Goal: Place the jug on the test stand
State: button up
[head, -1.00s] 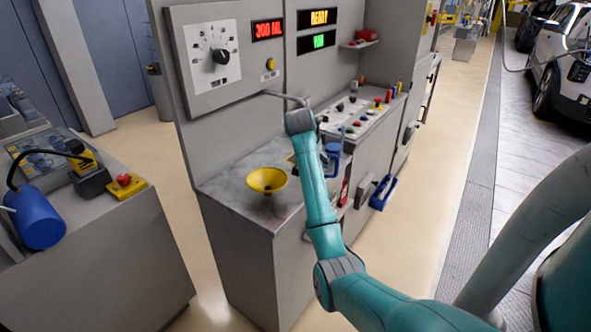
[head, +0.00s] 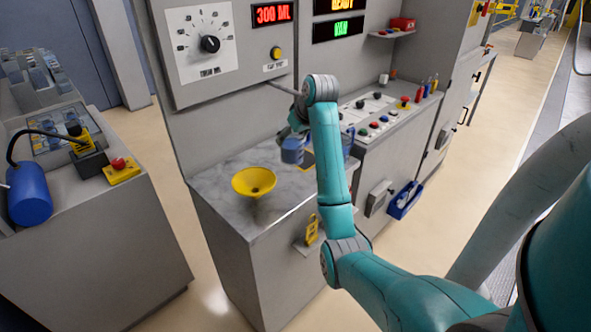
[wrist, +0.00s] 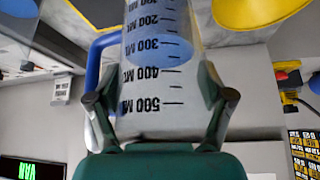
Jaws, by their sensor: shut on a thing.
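A clear jug (wrist: 158,75) with black volume marks and a blue handle (wrist: 92,75) fills the middle of the wrist view. My gripper (wrist: 160,105) is shut around it, one finger on each side. A blue oval shows through the jug near the 300 mark; I cannot tell if it is liquid. In the head view my arm partly hides the gripper and jug; a blue part of the jug (head: 293,151) shows left of the arm, over the stand. The grey stand has a marbled top (head: 222,172). I cannot tell whether the jug touches it.
A yellow funnel (head: 254,181) sits on the marbled top, left of the jug. A dial panel (head: 203,42) and a 300 ML display (head: 272,13) are on the wall behind. A control console (head: 385,115) adjoins on the right. Marble in front of the funnel is clear.

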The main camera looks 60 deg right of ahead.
aim_at(298, 151)
jog(key=shift+f, duration=4.4)
jog(key=shift+f, duration=0.15)
jog(key=o, duration=1.5)
jog(key=shift+v, duration=3.85)
